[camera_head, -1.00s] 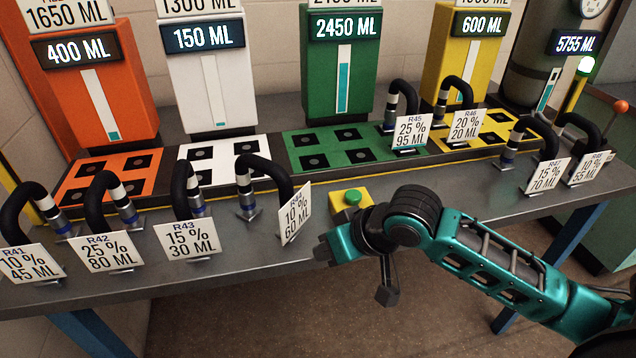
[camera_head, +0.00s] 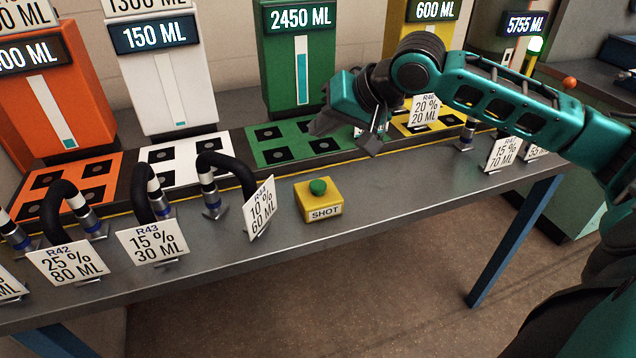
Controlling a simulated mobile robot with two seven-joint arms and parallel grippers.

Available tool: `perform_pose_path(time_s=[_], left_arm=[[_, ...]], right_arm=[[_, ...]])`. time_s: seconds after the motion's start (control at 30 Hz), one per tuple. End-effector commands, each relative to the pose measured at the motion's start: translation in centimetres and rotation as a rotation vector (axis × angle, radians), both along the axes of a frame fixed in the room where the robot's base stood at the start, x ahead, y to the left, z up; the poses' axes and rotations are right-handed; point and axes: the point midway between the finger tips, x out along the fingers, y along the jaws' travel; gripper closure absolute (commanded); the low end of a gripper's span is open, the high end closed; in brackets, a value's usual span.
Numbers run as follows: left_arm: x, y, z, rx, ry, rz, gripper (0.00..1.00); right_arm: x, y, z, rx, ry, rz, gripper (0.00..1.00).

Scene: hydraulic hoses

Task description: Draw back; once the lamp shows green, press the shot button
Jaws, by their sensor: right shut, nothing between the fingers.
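The shot button (camera_head: 318,187) is a green dome on a yellow box marked SHOT, standing near the bench's front edge. My right gripper (camera_head: 321,126) is shut and empty. In the picture it is above the button, over the green pad (camera_head: 275,150), and apart from the button. My right arm comes in from the right and hides the hose at the green pad and most of its card. My left gripper is out of view.
Black hoses with cards stand left of the button, the nearest marked 10 % 60 ML (camera_head: 260,210). More cards, such as 15 % 70 ML (camera_head: 503,152), stand at the right. Orange, white, green and yellow tanks line the back. The bench front (camera_head: 390,190) right of the button is bare.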

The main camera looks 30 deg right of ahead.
Motion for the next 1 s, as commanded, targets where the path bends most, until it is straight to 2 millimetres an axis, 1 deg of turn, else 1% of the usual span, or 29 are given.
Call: perform_pose_path(time_s=[0.17,0.37,0.77,0.9,1.0], left_arm=[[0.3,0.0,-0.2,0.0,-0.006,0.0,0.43],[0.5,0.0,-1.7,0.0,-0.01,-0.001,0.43],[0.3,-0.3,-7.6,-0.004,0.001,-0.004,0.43],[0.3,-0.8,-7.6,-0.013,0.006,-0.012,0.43],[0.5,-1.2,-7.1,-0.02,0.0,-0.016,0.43]], right_arm=[[0.0,0.0,-0.5,0.0,0.001,0.001,1.0],[0.0,0.0,-2.3,-0.001,0.0,0.002,1.0],[0.0,0.0,-6.9,-0.002,-0.001,0.002,1.0],[0.0,0.0,-8.1,-0.001,0.002,0.001,1.0],[0.0,0.0,-8.7,0.0,0.001,0.001,1.0]])
